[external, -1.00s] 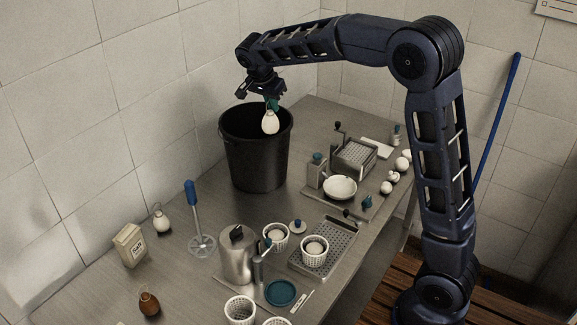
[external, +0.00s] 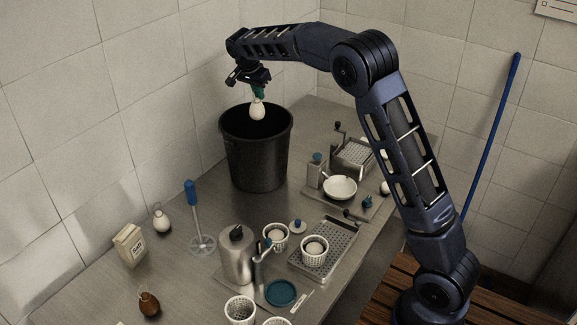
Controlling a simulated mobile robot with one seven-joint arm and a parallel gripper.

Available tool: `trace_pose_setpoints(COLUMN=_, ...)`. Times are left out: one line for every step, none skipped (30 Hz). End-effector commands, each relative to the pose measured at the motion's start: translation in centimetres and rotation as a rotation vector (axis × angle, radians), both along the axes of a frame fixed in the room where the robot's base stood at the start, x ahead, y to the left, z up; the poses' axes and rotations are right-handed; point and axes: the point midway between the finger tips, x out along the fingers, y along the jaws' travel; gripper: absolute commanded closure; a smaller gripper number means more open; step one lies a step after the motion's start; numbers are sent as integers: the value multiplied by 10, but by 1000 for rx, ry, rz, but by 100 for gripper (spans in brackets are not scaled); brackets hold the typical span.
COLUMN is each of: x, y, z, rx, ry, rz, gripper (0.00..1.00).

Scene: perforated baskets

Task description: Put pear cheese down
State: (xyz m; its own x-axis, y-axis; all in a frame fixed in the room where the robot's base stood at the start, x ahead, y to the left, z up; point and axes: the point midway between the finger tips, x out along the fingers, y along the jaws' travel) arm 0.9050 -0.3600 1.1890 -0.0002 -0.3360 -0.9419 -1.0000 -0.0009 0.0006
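The pear cheese (external: 257,110), a small white pear-shaped piece, hangs below my gripper (external: 257,91) in the external view. My gripper is shut on its top, where a dark green part shows between the fingers and the cheese. The cheese is over the mouth of the tall black bucket (external: 256,160), near the rim level in the picture. I cannot tell whether its lower end is inside the bucket. The inside of the bucket is dark and its contents are hidden.
Another white pear-shaped piece (external: 161,221) and a brown one (external: 149,303) stand at the left. A blue-handled plunger tool (external: 194,215), a metal jug (external: 237,255), perforated baskets (external: 314,253) and a drain tray (external: 340,243) crowd the front. The wall is close behind the bucket.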

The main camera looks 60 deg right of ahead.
Motion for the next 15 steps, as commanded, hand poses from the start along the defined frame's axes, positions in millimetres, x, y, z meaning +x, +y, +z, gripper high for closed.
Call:
trace_pose_setpoints(x=0, y=0, z=-7, rx=0, ry=2, rz=-1, gripper=100)
trace_pose_setpoints(x=0, y=-1, z=-12, rx=0, ry=2, rz=-2, gripper=100)
trace_pose_setpoints(x=0, y=-1, z=-16, rx=0, ry=2, rz=-2, gripper=100)
trace_pose_setpoints(x=0, y=-1, z=-19, rx=0, ry=1, rz=-1, gripper=100)
trace_pose_setpoints(x=-1, y=-1, z=-21, rx=-1, ry=1, rz=-1, gripper=100)
trace_pose_setpoints(x=-1, y=-1, z=-24, rx=-1, ry=2, rz=-2, gripper=100)
trace_pose_setpoints(x=-1, y=-1, z=-27, rx=-1, ry=2, rz=-2, gripper=100)
trace_pose_setpoints(x=-1, y=-1, z=-30, rx=-1, ry=2, rz=-2, gripper=100)
trace_pose_setpoints(x=-1, y=-1, z=-35, rx=-1, ry=2, rz=-2, gripper=100)
trace_pose_setpoints(x=-1, y=-1, z=-39, rx=-1, ry=2, rz=-1, gripper=100)
trace_pose_setpoints(x=-1, y=-1, z=-45, rx=-1, ry=2, rz=-1, gripper=100)
trace_pose_setpoints(x=-1, y=0, z=-53, rx=0, ry=3, rz=-1, gripper=100)
trace_pose_setpoints(x=-1, y=0, z=-59, rx=0, ry=2, rz=-1, gripper=100)
trace_pose_setpoints(x=-1, y=0, z=-66, rx=0, ry=3, rz=-1, gripper=100)
trace_pose_setpoints(x=-1, y=0, z=-75, rx=1, ry=4, rz=-1, gripper=100)
